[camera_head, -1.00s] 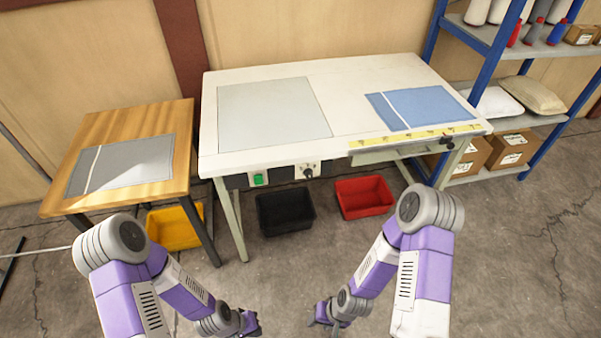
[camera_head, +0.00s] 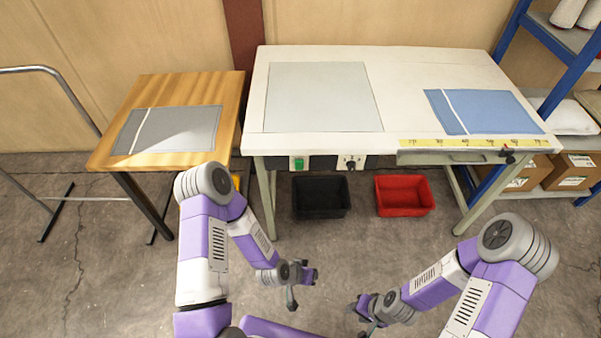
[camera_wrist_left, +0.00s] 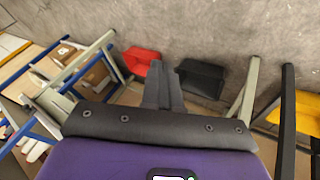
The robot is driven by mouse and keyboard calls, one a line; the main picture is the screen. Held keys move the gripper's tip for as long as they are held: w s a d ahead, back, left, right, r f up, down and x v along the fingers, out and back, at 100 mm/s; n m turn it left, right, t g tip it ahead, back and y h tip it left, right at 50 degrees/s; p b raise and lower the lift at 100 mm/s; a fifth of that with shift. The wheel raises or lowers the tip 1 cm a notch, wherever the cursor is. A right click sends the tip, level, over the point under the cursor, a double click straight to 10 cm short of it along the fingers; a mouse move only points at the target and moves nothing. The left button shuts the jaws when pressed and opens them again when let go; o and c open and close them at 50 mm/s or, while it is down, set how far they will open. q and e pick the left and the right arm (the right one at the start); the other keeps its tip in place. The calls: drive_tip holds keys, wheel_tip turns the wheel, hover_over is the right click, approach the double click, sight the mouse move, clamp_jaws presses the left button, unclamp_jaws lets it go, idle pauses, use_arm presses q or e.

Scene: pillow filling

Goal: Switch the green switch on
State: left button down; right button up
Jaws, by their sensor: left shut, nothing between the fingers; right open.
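The green switch (camera_head: 299,163) is on a control panel under the front edge of the white table (camera_head: 420,70), left of a dark knob (camera_head: 350,163). Its on or off position is too small to tell. My left gripper (camera_head: 291,298) is below the switch in the picture, well apart from it and touching nothing. In the left wrist view its fingers (camera_wrist_left: 163,88) are together and empty; the switch is not visible there. My right gripper (camera_head: 368,318) is open and empty, low in the head view, away from the table.
A black bin (camera_head: 320,197) and a red bin (camera_head: 404,195) stand on the floor under the table. A wooden table (camera_head: 170,90) is at left, a blue shelf rack (camera_head: 570,65) at right. Floor in front of the white table is clear apart from my arms.

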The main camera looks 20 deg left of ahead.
sight(300, 164)
use_arm(q)
drive_tip(key=w+d+r+m+t, duration=0.1)
drive_tip(key=w+r+t, duration=0.2)
drive_tip(key=w+t, duration=0.8)
drive_tip(key=w+a+r+n+t+y, duration=0.2)
drive_tip(key=a+r+y, duration=0.1)
drive_tip(key=a+y, duration=0.1)
drive_tip(key=w+a+r+n+t+y+b, duration=0.1)
drive_tip(key=w+a+r+n+t+y, duration=0.1)
drive_tip(key=a+y, duration=0.3)
drive_tip(key=shift+w+r+y, duration=0.8)
drive_tip(key=shift+w+y, duration=0.05)
drive_tip(key=shift+y, duration=0.05)
drive_tip(key=shift+w+b, duration=0.1)
drive_tip(key=shift+b, duration=0.2)
drive_tip(key=b+x, duration=0.3)
drive_tip(key=x, duration=1)
drive_tip(key=shift+w+a+b, duration=0.15)
drive_tip(key=shift+w+b, duration=0.15)
drive_tip(key=shift+b, duration=0.05)
drive_tip(key=shift+w+r, duration=0.1)
